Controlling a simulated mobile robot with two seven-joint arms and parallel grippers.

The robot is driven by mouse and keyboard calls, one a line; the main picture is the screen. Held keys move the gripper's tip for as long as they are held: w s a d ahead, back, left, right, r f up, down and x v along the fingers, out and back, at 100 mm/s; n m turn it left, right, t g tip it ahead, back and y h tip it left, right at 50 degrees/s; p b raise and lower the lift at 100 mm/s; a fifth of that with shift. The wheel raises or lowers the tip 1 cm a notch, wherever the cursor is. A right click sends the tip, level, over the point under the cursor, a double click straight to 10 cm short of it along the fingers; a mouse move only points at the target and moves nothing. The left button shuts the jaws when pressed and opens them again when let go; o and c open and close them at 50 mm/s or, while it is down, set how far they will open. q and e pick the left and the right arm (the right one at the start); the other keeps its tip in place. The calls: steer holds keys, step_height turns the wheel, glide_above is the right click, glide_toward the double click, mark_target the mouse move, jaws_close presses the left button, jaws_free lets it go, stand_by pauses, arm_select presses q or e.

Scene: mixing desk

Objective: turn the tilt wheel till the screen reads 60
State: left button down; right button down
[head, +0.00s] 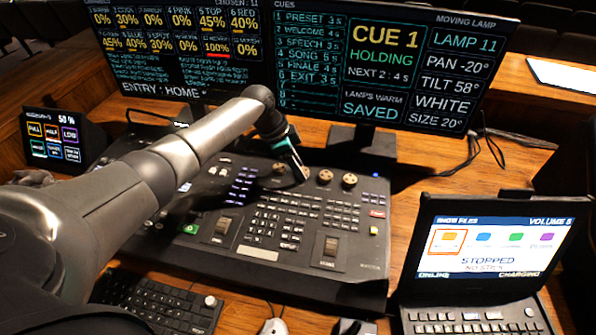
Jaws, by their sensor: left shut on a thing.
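The right-hand monitor (370,60) shows PAN -20°, TILT 58° and LAMP 11. The black mixing desk (270,225) lies below it, with a row of small round wheels along its upper edge. My left arm reaches across from the left, and its gripper (300,171) points down at this row. It is shut on one wheel, taken to be the tilt wheel (304,174); the fingers partly hide it, and its label is too small to read. Two more wheels (325,177) (349,181) stand to the right of the gripper. My right gripper is not in view.
A second monitor (170,45) stands at the back left. A small touch panel (52,138) is at the far left. An open laptop (490,250) stands at the right. A keyboard (160,302) and a white mouse (273,327) lie in front of the desk.

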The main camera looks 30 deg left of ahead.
arm_select(q)
steer(key=shift+m, duration=0.4)
steer(key=c, duration=0.7)
jaws_free()
steer(key=shift+r, duration=0.1)
steer(key=p+v, duration=0.1)
steer(key=v, duration=1.4)
steer(key=shift+w+a+p, duration=0.15)
steer(key=shift+w+p, duration=0.1)
steer(key=shift+p, duration=0.15)
steer(key=shift+r, duration=0.1)
